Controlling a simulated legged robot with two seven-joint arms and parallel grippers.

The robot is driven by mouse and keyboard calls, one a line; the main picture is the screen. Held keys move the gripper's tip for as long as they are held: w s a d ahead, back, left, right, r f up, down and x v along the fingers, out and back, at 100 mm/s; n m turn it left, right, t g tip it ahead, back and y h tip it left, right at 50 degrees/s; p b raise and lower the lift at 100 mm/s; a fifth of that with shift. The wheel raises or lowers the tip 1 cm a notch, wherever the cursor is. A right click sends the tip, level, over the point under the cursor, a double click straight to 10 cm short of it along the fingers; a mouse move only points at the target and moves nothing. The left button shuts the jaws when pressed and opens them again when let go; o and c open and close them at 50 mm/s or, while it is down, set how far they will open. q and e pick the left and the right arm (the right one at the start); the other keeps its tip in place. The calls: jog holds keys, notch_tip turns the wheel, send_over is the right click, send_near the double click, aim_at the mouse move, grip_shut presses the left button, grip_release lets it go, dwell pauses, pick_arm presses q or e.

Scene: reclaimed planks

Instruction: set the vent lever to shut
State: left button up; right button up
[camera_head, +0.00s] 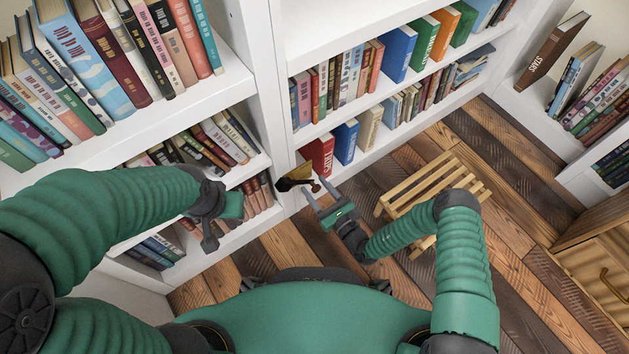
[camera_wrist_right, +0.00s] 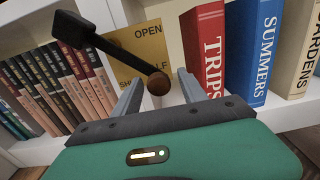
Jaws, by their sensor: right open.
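The vent lever (camera_wrist_right: 110,46) is a dark bar with a round brown knob (camera_wrist_right: 158,83). It sits in front of a yellow plate (camera_wrist_right: 137,45) on the bookshelf. The plate reads OPEN at the top; lower lettering is partly hidden by the lever and seems to end in "LF". In the head view the lever (camera_head: 294,184) shows small and dark, its knob (camera_head: 316,188) to the right. My right gripper (camera_head: 317,187) is open, its fingers either side of the knob; contact cannot be told. My left gripper (camera_head: 222,222) is by the left shelves, away from the lever; its jaws are unclear.
White bookshelves full of books surround the lever. A red book (camera_wrist_right: 206,48) and a blue book (camera_wrist_right: 252,50) stand just right of it. A slatted wooden stool (camera_head: 432,185) is on the plank floor right of my right gripper. A wooden cabinet (camera_head: 598,255) stands far right.

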jog(key=shift+c, duration=0.2)
grip_shut()
jog(key=shift+d+r, duration=0.1)
dwell(1.1)
